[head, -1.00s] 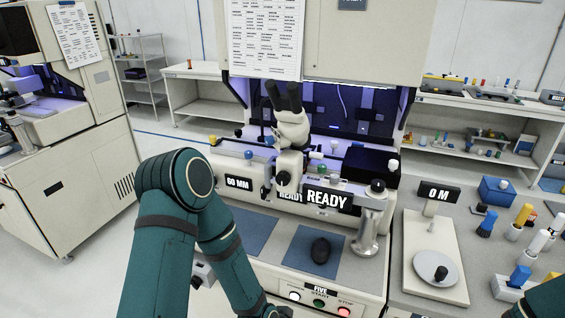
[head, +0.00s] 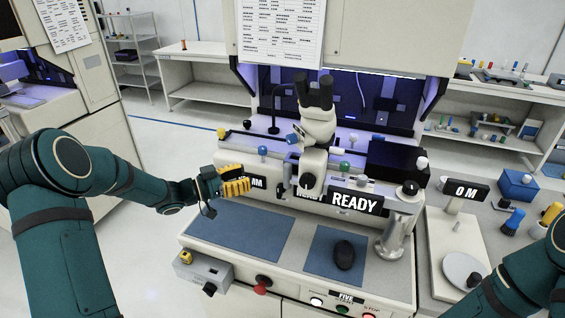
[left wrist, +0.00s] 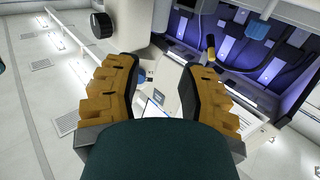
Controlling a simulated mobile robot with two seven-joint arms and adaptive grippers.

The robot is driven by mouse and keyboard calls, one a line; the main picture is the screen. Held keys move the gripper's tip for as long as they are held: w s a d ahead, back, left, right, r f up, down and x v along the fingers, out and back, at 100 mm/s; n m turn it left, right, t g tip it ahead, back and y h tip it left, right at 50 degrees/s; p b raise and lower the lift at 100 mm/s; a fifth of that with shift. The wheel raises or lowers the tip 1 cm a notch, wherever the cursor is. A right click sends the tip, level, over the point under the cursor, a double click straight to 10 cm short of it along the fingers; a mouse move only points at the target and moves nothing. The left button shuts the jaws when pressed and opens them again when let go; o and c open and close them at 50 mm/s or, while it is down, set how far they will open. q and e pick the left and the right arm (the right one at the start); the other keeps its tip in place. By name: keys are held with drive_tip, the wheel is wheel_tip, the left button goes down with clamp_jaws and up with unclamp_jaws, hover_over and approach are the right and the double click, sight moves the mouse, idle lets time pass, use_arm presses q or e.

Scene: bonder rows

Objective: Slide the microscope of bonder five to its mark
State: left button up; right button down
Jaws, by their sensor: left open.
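The white microscope (head: 318,125) with twin black eyepieces stands upright on bonder five (head: 218,268), at the middle of its deck. A black round knob (head: 308,181) is low on its front. My left gripper (head: 240,186) is open and empty at the deck's left, apart from the microscope, its tan finger pads covering part of the MM display (head: 257,182). In the left wrist view the open fingers (left wrist: 160,90) spread around a gap, with a white body and black knob (left wrist: 102,25) beyond them. I cannot make out the mark. My right gripper is out of view.
A blue-topped knob (head: 263,151) and a green knob (head: 345,166) stand left and right of the microscope. The READY sign (head: 355,203) and a metal post (head: 393,240) are at the right. The left blue mat (head: 238,230) is clear.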

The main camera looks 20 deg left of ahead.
sight(288, 164)
use_arm(q)
drive_tip(key=x, duration=1.3)
drive_tip(key=shift+w+d, duration=0.2)
drive_tip(key=shift+d, duration=0.1)
clamp_jaws()
